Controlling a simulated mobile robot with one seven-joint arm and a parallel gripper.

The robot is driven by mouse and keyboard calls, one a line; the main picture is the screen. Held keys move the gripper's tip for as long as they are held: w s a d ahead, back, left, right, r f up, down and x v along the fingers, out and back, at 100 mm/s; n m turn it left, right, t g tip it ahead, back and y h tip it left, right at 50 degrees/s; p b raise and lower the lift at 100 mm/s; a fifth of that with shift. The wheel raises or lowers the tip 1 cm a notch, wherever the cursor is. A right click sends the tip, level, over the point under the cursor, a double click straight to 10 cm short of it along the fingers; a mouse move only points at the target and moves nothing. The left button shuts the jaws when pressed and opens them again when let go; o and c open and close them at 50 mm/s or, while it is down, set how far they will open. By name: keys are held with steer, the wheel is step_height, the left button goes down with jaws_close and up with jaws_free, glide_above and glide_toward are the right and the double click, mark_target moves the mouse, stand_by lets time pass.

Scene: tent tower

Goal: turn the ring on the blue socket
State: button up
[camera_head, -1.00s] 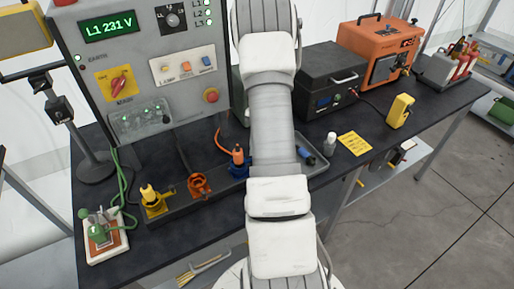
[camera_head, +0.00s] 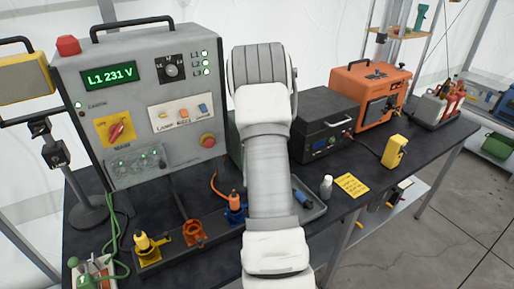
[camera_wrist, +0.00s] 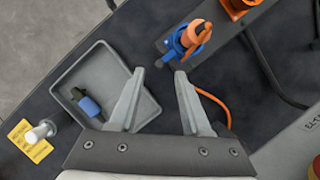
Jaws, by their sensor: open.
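The blue socket (camera_head: 235,216) stands on the dark rail on the bench, just left of my arm in the head view. An orange plug (camera_head: 235,200) with an orange cable sits in it. In the wrist view the blue socket (camera_wrist: 178,44) is ahead of my fingertips, with its blue ring around the orange plug (camera_wrist: 196,32). My gripper (camera_wrist: 160,74) is open and empty, its fingers apart and short of the socket. I cannot tell the height between them. My gripper is hidden in the head view.
A yellow socket (camera_head: 148,246) and an orange socket (camera_head: 193,232) stand left on the same rail. A grey tray (camera_wrist: 68,88) holding a blue-and-black connector lies beside my gripper. A white bottle (camera_head: 326,187) and yellow card (camera_head: 351,185) lie right. The control panel (camera_head: 140,105) rises behind.

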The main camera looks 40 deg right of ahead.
steer(key=v, duration=1.3)
